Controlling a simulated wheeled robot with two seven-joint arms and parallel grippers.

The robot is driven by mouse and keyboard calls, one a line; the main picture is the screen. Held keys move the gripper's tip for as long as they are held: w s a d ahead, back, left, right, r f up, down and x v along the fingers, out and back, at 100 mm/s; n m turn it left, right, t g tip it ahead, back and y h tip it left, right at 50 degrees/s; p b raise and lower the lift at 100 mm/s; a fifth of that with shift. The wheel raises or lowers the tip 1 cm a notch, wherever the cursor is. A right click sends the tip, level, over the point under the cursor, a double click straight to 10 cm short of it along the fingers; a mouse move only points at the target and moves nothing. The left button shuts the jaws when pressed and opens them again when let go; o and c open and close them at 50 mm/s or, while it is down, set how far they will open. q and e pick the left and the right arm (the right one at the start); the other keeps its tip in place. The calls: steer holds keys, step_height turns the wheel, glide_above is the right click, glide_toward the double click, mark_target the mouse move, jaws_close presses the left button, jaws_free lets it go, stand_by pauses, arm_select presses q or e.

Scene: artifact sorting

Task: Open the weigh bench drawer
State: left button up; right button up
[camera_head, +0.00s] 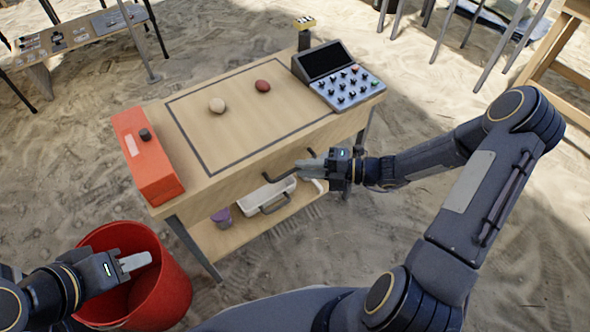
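The weigh bench (240,150) is a light wooden table in the middle of the head view. Its drawer front (245,182) looks flush with the bench edge. A dark bar handle (281,176) sticks out from the front. My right gripper (309,166) is at the right end of this handle, its fingers overlapping it in the picture. I cannot tell whether they are closed around it. My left gripper (137,262) is over the red bucket, away from the drawer, with no object visible in it. Its finger gap is not clear.
On the bench are an orange box (150,165), a pale stone (217,105), a reddish stone (263,86) and a console (340,78). A lower shelf (235,235) holds a white case (265,195) and a purple item (222,217). The red bucket (172,290) stands front left on sand.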

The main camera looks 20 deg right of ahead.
steer(key=shift+b+x, duration=0.35)
steer(key=shift+x, duration=1.15)
steer(key=shift+s, duration=0.1)
jaws_close()
